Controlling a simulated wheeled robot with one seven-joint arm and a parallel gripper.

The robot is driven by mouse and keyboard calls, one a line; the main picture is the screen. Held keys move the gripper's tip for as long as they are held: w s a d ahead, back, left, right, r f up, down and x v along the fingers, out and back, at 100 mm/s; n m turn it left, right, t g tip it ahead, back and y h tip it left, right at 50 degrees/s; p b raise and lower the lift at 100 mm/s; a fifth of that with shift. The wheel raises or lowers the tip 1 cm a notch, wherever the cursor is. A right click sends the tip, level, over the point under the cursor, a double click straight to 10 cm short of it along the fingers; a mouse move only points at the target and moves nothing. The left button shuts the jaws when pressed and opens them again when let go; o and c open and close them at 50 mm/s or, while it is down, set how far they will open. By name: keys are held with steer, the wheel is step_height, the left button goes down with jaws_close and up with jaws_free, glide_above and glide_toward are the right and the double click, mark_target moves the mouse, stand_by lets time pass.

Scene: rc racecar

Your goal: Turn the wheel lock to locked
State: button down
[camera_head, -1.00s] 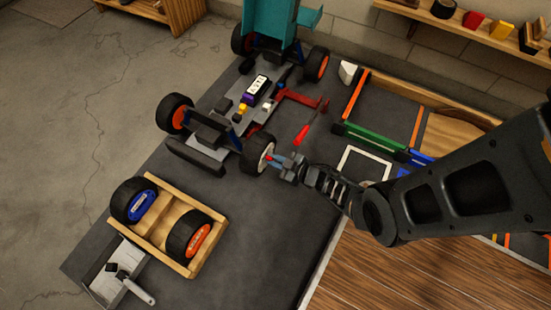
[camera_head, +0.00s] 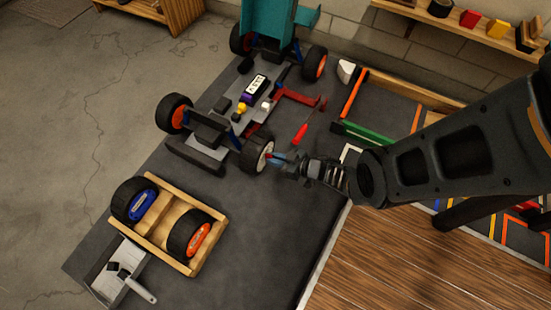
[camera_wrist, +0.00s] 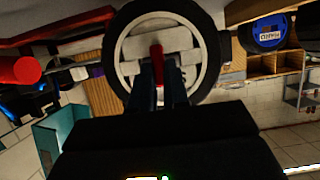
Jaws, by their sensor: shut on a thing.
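The racecar (camera_head: 222,115) stands on the dark mat with its near right wheel (camera_head: 257,152) facing my arm. This wheel has a black tyre and a pale hub, and it fills the upper middle of the wrist view (camera_wrist: 203,50). A red wheel lock (camera_wrist: 156,52) sits at the hub's centre. My gripper (camera_head: 273,157) reaches the hub from the right. In the wrist view its two dark fingers (camera_wrist: 160,75) are shut on the red lock, one on each side. The fingers hide the lock's lower part.
A wooden crate (camera_head: 152,236) with a blue-hubbed and an orange-hubbed wheel lies at the lower left. A grey tray (camera_head: 107,287) with a tool is beside it. A red-handled tool (camera_head: 300,133) lies on the mat behind my gripper. The mat's front is clear.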

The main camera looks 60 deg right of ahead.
steer(key=c, duration=1.1)
jaws_free()
steer(key=shift+s, duration=0.1)
steer(key=shift+p+v, duration=2.15)
steer(key=shift+v, duration=1.7)
